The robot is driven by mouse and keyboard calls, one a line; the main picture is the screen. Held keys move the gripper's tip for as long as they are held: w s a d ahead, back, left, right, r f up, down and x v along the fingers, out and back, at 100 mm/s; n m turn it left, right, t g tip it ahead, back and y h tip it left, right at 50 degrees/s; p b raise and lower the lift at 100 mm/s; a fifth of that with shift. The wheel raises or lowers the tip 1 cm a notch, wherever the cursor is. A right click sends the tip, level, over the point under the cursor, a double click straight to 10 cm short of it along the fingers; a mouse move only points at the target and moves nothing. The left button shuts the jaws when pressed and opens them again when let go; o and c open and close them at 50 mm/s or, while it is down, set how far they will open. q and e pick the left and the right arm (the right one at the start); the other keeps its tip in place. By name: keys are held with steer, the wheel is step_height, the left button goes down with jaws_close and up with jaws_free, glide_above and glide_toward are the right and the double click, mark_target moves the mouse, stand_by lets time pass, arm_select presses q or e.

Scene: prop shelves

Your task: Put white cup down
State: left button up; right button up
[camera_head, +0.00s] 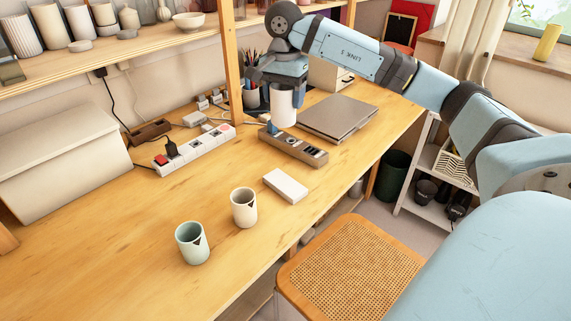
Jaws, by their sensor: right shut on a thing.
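My right gripper (283,85) points down over the back middle of the wooden desk (140,215). It is shut on a white cup (283,106), a plain cylinder held roughly upright. The cup hangs at the back end of a wooden organizer tray (293,148); I cannot tell whether it touches it. The top of the cup is hidden by the gripper. A cream cup (244,208) and a pale green cup (192,244) stand upright on the desk nearer the front. My left gripper is not in view.
A white power strip (195,149) lies left of the tray, a closed laptop (338,118) right of it, and a small white box (286,185) in front. A pen holder (251,95) stands behind. A beige box (55,155) is at left. The left front desk is clear.

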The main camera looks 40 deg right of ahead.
step_height(320, 180, down, 19)
steer(key=shift+d+f+b, duration=0.1)
steer(key=shift+b, duration=1)
steer(key=shift+f, duration=0.3)
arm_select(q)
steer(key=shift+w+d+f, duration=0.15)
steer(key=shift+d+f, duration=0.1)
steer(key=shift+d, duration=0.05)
arm_select(e)
steer(key=shift+r, duration=0.1)
steer(key=shift+f, duration=0.2)
steer(key=o, duration=1)
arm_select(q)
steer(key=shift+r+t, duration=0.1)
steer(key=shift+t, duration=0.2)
arm_select(e)
steer(key=shift+r, duration=0.1)
